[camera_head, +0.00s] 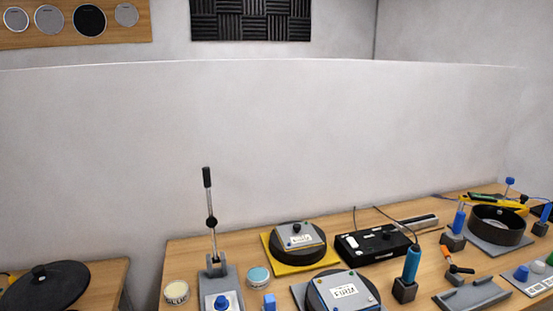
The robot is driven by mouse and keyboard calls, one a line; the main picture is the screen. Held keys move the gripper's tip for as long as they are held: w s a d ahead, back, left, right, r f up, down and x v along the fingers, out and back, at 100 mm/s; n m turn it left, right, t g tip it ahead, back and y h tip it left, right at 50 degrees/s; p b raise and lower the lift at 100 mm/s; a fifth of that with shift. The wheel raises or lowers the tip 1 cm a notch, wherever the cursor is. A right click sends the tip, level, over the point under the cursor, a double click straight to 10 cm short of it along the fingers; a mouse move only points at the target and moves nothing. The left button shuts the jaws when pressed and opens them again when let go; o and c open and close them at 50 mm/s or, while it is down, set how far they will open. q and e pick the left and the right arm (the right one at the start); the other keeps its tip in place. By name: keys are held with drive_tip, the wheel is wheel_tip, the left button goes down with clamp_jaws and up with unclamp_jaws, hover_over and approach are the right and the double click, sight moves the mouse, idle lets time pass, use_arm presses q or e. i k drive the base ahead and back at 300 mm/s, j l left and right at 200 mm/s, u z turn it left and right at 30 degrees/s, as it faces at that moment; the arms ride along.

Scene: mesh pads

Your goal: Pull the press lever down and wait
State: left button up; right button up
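The press lever (212,236) stands nearly upright at the left part of the wooden table. It is a thin metal rod with a black grip on top and a black knob partway down. Its foot is in the grey press base (215,270), which has a blue round part on a light plate at the front. The lower end of the press is cut off by the picture's bottom edge. Neither of my grippers shows in the head view, and nothing touches the lever.
A labelled black pad on a yellow plate (283,267), another marked "FIRM", a black control box (365,249) and a black ring (497,226) crowd the table rightward. Space above is free.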

sight(212, 222)
drive_tip(key=j+z, duration=0.35)
drive_tip(key=j, duration=0.2)
drive_tip(key=k+j+z, duration=0.15)
drive_tip(key=j+z, duration=0.2)
drive_tip(key=j, duration=0.15)
